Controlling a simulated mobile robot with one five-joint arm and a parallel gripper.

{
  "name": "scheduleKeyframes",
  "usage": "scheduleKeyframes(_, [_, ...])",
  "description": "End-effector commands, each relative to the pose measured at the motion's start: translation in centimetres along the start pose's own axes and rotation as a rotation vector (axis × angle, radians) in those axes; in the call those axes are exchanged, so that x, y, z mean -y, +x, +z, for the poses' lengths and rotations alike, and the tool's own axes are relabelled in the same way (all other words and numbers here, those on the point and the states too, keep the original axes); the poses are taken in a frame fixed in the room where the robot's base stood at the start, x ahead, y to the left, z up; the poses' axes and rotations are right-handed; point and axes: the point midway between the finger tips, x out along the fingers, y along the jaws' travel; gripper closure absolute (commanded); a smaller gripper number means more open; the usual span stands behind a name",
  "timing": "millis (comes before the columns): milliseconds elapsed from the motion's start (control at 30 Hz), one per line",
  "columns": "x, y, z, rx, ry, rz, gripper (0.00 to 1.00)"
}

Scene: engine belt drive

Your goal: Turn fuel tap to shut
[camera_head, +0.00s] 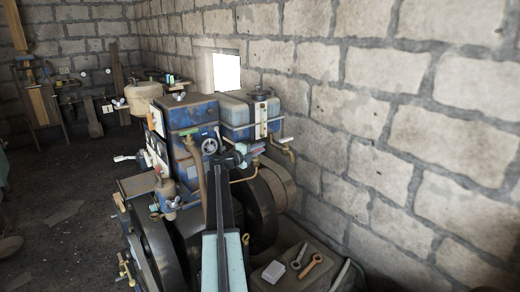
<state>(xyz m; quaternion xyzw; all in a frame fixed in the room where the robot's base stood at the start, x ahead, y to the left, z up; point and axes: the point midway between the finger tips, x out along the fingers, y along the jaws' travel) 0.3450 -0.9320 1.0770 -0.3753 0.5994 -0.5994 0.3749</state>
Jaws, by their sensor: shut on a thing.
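A blue engine (185,115) stands in the middle, with a blue tank (238,110) at its upper right. A brass tap (258,151) sits under this tank, above a curved brass pipe (245,179); it looks like the fuel tap. My arm reaches up from the bottom middle. My gripper (246,153) is at the brass tap and is shut on its handle, as far as I can tell. The jaws hide most of the handle, so I cannot tell its angle.
Dark flywheels flank my arm. Wrenches (313,266) lie on a low box at lower right. A block wall (400,120) closes the right side.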

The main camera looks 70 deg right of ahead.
Motion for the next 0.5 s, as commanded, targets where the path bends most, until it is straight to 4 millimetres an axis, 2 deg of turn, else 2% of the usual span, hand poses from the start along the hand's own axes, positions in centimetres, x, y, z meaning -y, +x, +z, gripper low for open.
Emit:
scheduleKeyframes(200, [-0.06,0.13,-0.47,-0.131,0.0,0.001,1.0])
scheduleKeyframes(467, [-0.06,0.1,-0.76,-0.138,0.0,0.001,1.0])
scheduleKeyframes(500, [-0.07,0.11,-0.77,-0.138,0.0,0.001,0.77])
